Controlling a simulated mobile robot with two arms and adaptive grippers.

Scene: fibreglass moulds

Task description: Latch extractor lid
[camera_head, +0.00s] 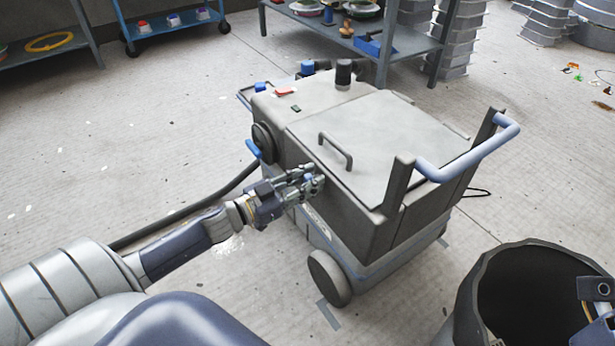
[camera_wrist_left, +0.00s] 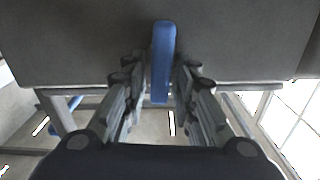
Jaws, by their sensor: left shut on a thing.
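The extractor (camera_head: 345,165) is a grey wheeled box in the middle of the head view. Its flat lid (camera_head: 375,130) lies down on top, with a bar handle (camera_head: 335,152). My left gripper (camera_head: 314,184) is at the extractor's near side, just below the lid edge. In the left wrist view its fingers (camera_wrist_left: 160,88) are shut on a blue latch lever (camera_wrist_left: 163,55), which stands upright between them. In the head view the fingers mostly hide this lever. Another blue lever (camera_head: 254,149) sticks out further left. Part of my right gripper (camera_head: 595,292) seems to show at the lower right; its fingers are unclear.
A dark open bin (camera_head: 470,310) stands at the lower right. A blue push handle (camera_head: 470,158) rises at the extractor's right end. A dark hose (camera_head: 190,210) runs behind my left arm. Shelves (camera_head: 410,42) and stacked moulds stand at the back.

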